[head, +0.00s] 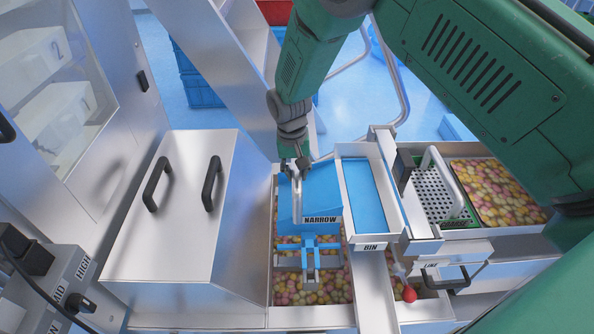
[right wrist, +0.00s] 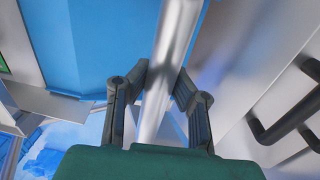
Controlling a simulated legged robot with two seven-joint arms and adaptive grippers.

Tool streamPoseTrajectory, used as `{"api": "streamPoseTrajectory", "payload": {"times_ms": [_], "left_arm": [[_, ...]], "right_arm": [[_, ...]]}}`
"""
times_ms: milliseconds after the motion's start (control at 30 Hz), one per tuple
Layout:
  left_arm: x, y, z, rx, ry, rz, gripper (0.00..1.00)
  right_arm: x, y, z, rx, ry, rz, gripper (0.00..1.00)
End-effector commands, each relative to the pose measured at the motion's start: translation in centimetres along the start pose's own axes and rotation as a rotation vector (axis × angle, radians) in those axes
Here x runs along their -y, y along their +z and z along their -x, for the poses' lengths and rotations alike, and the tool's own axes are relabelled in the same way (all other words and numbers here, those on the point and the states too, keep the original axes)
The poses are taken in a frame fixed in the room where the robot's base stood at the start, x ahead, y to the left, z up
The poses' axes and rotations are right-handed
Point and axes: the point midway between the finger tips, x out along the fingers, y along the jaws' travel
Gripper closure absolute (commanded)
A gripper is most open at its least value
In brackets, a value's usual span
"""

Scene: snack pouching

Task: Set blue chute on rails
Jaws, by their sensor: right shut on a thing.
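The blue chute (head: 316,188), labelled NARROW, is over the left open hopper of candy in the head view. Its narrow blue forked end (head: 309,246) points toward the near side, over the candies. My right gripper (head: 296,164) is at the chute's far left corner, shut on its pale metal handle bar (head: 297,203). In the right wrist view the fingers (right wrist: 162,82) are on both sides of the bar (right wrist: 172,45), with the blue chute surface (right wrist: 95,40) beside it. Whether the chute touches its rails is unclear. My left gripper is not in view.
A second blue channel (head: 367,196), labelled BIN, lies just right of the chute. A steel cover with two black handles (head: 183,195) stands left. A perforated basket (head: 433,192) and candy tray (head: 497,190) are right. A red-tipped part (head: 409,294) is near the front.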

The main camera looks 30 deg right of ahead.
Motion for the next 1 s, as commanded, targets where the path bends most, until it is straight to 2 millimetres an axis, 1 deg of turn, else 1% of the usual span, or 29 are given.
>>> {"api": "streamPoseTrajectory", "payload": {"times_ms": [100,500,700,1000], "left_arm": [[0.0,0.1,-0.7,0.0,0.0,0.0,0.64],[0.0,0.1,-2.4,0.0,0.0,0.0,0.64],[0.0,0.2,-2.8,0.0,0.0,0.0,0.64],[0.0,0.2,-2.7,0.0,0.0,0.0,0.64]], "right_arm": [[0.0,-0.1,-1.1,-0.001,-0.001,-0.001,1.0],[0.3,-0.1,-4.2,-0.003,-0.002,-0.001,1.0],[0.4,-0.1,-4.9,-0.003,-0.001,-0.001,1.0],[0.3,-0.2,-5.0,-0.003,-0.002,-0.001,1.0]]}}
